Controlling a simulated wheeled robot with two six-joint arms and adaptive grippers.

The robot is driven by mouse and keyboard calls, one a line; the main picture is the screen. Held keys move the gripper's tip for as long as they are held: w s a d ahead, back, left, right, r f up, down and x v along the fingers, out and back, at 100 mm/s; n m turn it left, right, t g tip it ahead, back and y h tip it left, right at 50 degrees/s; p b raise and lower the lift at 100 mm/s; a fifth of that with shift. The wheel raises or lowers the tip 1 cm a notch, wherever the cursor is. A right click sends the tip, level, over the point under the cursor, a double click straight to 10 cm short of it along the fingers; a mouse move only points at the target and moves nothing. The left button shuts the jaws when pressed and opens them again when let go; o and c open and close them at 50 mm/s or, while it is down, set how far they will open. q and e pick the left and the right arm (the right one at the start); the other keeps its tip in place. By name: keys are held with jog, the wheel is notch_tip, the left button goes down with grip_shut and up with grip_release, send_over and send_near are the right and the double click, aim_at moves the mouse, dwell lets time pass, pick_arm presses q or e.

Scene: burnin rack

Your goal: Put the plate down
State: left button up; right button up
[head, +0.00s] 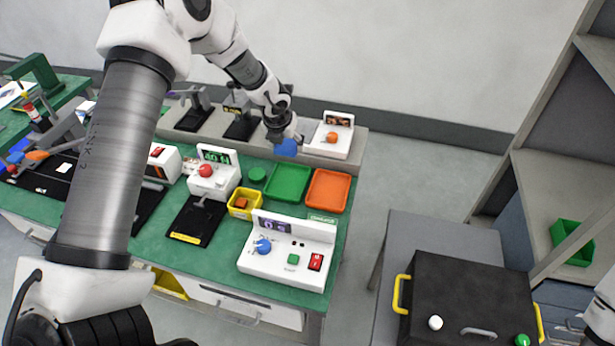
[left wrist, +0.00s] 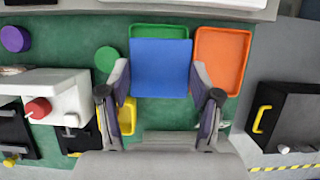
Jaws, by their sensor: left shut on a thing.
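My left gripper (head: 282,135) is shut on a blue plate (head: 286,149) and holds it above the far part of the green bench. In the left wrist view the plate (left wrist: 161,67) is a flat blue square between the two fingers (left wrist: 163,92). It hides most of the green tray (left wrist: 160,31) there. In the head view the green tray (head: 289,182) and the orange tray (head: 327,190) lie side by side on the bench, nearer than the plate. My right gripper is not in view.
A white control box (head: 288,250) with a blue knob stands at the front. A small yellow bin (head: 244,203) and a green disc (head: 257,175) are left of the green tray. A white device with an orange button (head: 332,137) stands behind. A black case (head: 468,295) is at right.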

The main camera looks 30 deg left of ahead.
aim_at(289, 182)
pick_arm(q)
jog(key=shift+s+f, duration=0.1)
jog(key=shift+f, duration=0.7)
jog(key=shift+s+f, duration=0.3)
jog(key=shift+f, duration=0.25)
notch_tip(289, 182, down, 10)
jog(key=b, duration=0.5)
jog(key=shift+s, duration=0.15)
jog(key=shift+f, duration=0.2)
jog(key=o, duration=1)
jog(key=shift+c, duration=0.2)
jog(key=shift+r, duration=0.1)
